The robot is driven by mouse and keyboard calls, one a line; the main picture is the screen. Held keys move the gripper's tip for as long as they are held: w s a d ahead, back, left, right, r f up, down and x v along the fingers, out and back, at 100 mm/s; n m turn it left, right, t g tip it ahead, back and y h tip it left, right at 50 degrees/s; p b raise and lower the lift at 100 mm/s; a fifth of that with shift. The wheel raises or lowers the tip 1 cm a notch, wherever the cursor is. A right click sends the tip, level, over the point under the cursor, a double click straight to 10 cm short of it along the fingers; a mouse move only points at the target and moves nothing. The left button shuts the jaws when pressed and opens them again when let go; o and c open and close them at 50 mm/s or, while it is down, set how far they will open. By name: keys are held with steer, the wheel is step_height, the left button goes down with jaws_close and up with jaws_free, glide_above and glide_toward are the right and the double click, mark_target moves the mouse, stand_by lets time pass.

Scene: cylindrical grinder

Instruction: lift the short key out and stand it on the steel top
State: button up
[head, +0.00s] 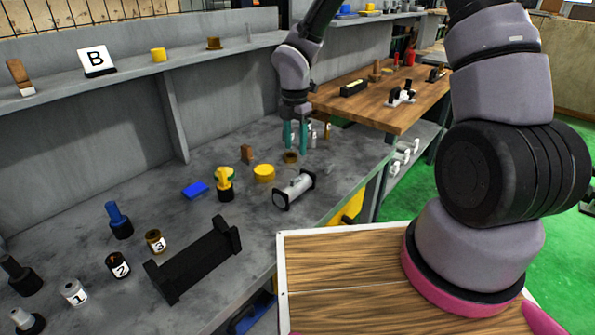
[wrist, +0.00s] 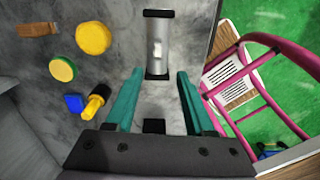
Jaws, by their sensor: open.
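I cannot be sure which piece is the short key. A yellow-handled piece (head: 225,180) stands upright in a black base on the grey steel top (head: 165,208). It seems to be the yellow and black piece in the wrist view (wrist: 96,100), left of the fingers. A blue-handled piece (head: 118,216) in a black base stands farther left. My gripper (head: 296,137) is open and empty above the steel top. Its teal fingers also show in the wrist view (wrist: 158,95), with a silver cylinder (wrist: 158,45) beyond the tips. No finger visibly touches anything.
The silver cylinder (head: 294,190) lies in black ends near a yellow disc (head: 264,173) and a blue block (head: 195,189). A black cradle (head: 195,260) and numbered cups (head: 118,264) stand in front. A shelf wall (head: 90,120) closes the back. Open steel lies around the blue block.

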glide_above(295, 179)
steer(key=shift+n, duration=0.3)
steer(key=f, duration=0.5)
steer(key=shift+w+a+f, duration=0.15)
steer(key=shift+a+f, duration=0.05)
steer(key=shift+f, duration=0.15)
steer(key=shift+d+f, duration=0.2)
steer(key=shift+f, duration=2.75)
jaws_close()
